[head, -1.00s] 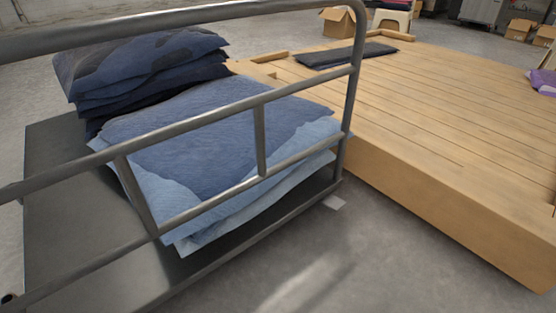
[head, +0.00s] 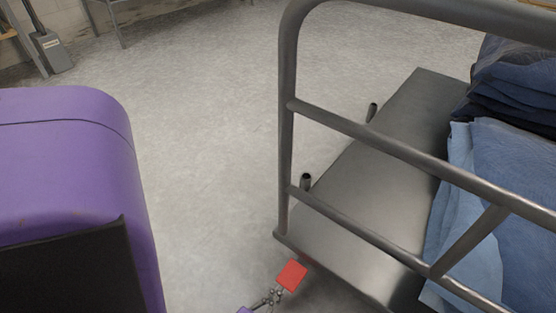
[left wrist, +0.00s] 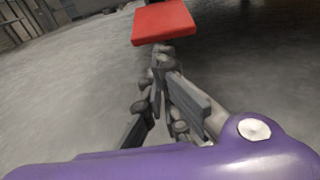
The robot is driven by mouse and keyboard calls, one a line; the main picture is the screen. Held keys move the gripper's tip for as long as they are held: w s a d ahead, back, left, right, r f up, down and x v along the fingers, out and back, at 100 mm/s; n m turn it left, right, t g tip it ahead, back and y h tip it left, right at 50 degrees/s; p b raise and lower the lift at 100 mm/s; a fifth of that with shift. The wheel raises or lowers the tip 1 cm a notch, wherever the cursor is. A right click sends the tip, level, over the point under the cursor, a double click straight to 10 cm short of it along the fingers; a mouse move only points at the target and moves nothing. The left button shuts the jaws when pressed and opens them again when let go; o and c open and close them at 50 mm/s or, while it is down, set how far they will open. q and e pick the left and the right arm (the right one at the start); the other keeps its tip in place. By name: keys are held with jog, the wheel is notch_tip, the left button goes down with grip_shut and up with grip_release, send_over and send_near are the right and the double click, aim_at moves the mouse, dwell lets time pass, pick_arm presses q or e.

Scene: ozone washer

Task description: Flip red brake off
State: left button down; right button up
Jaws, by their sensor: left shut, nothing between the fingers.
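The red brake (head: 291,275) is a flat red pedal low at the near corner of the grey cart (head: 345,205). It also shows at the top of the left wrist view (left wrist: 163,22). My left gripper (head: 274,295) is shut and empty, at the bottom of the head view. Its fingertips (left wrist: 161,56) point at the near edge of the pedal. I cannot tell whether they touch it. The pedal's mount and the wheel are hidden. My right gripper is not in view.
The cart's tubular rail (head: 289,140) rises beside the brake. Folded blue fabric (head: 505,185) lies on the deck at the right. The concrete floor (head: 210,110) left of the cart is clear.

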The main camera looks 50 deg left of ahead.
aim_at(284, 278)
pick_arm(q)
jog(key=shift+w+a, duration=0.1)
jog(key=shift+w, duration=0.15)
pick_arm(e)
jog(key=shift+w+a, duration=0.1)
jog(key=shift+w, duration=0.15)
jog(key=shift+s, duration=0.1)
pick_arm(q)
jog(key=shift+s+r, duration=0.1)
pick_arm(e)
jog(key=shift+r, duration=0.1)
